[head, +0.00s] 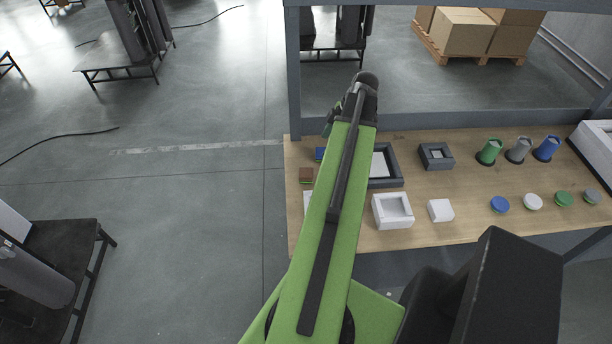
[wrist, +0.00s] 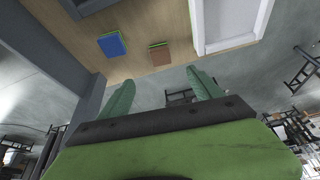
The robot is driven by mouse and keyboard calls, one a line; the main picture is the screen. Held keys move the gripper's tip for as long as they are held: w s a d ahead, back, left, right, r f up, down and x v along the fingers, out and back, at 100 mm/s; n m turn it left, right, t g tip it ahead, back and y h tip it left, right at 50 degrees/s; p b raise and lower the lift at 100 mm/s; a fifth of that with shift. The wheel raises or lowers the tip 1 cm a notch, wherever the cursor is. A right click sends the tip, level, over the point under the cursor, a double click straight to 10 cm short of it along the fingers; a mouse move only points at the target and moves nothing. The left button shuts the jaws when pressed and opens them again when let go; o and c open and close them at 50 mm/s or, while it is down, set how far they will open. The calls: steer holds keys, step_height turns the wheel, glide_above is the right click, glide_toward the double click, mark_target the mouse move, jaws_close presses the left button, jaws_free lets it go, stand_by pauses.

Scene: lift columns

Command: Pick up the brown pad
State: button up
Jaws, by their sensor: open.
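The brown pad (head: 306,174) lies on the wooden table near its left edge in the head view, with a thin green layer showing along its edge. It also shows in the wrist view (wrist: 160,55), just beyond the fingertips and between their lines. My gripper (wrist: 161,83) is open and empty, its two green fingers apart and not touching the pad. In the head view my green arm reaches over the table and hides the gripper's fingers for the most part.
A blue pad (wrist: 112,44) lies beside the brown one. A dark tray (head: 396,180), a white tray (head: 378,222), a white block (head: 440,210), a small dark box (head: 436,156), several cups and round lids stand on the table (head: 470,185). A grey post (head: 292,80) rises at the table's back left.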

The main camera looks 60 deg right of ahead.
steer(key=b, duration=1.2)
glide_toward(307, 173)
steer(key=x, duration=0.5)
steer(key=shift+d+f, duration=0.2)
steer(key=shift+f, duration=0.05)
steer(key=shift+w+r+p, duration=0.1)
steer(key=shift+p, duration=0.2)
steer(key=b+x, duration=0.5)
steer(key=shift+a, duration=0.2)
steer(key=c, duration=1.4)
